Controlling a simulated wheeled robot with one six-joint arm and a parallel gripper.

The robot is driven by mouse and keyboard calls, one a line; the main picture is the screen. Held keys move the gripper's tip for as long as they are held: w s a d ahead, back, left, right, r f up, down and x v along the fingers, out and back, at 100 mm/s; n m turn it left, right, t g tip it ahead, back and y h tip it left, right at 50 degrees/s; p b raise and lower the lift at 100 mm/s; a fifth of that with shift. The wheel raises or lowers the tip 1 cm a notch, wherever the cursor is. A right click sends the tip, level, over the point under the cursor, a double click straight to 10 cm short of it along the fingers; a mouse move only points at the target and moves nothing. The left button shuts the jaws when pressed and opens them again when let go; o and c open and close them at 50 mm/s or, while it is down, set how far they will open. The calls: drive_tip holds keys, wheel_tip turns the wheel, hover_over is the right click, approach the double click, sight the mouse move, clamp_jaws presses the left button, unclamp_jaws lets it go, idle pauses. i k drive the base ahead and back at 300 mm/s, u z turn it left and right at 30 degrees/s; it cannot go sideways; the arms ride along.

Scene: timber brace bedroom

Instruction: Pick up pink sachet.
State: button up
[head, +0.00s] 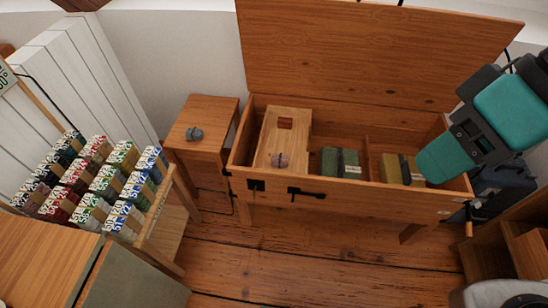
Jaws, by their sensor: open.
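A small pinkish sachet (280,159) lies on the pale wooden tray (297,125) in the left part of the open wooden chest (330,193). It sits near the tray's front end, below a dark square opening. My gripper (428,166) is at the teal and dark end of my arm, over the chest's right end, well to the right of the sachet. Nothing shows in it; its separate fingers are hard to make out from this angle.
Dark green (340,162) and olive (397,168) folded bundles lie in the chest, right of the tray. The raised lid (370,55) stands behind. A stool (205,117) with a grey object stands left. A rack (160,200) holds several coloured packets. Floor before the chest is clear.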

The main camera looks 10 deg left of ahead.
sight(280, 160)
drive_tip(key=z, duration=0.4)
drive_tip(key=k, duration=0.5)
drive_tip(key=z, duration=0.2)
drive_tip(key=i, duration=0.5)
drive_tip(key=u, duration=1.25)
drive_tip(key=i, duration=0.85)
drive_tip(key=u, duration=1)
